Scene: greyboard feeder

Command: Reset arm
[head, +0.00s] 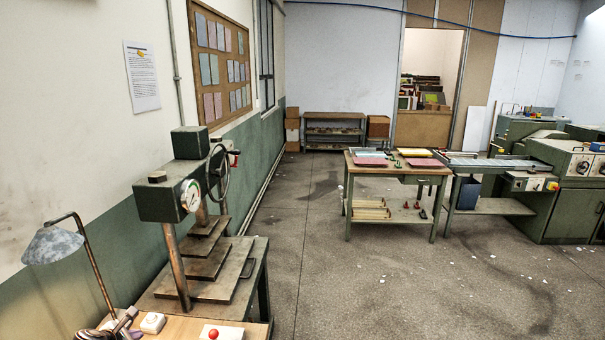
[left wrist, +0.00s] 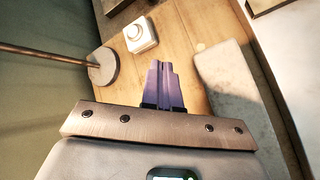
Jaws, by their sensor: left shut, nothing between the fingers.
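My left gripper (left wrist: 163,84) shows in the left wrist view with its two purple fingers together and nothing between them. It is over a wooden bench top (left wrist: 183,68). In the head view my left gripper (head: 128,318) is small at the bottom left, beside the lamp, and partly cut off by the frame edge. My right gripper is not in view.
A lamp (head: 54,245) stands close to my left gripper; its round base (left wrist: 103,67) and a white switch box (left wrist: 140,35) are near the fingers. A press (head: 165,202) stands behind. The floor (head: 400,280) to the right is open.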

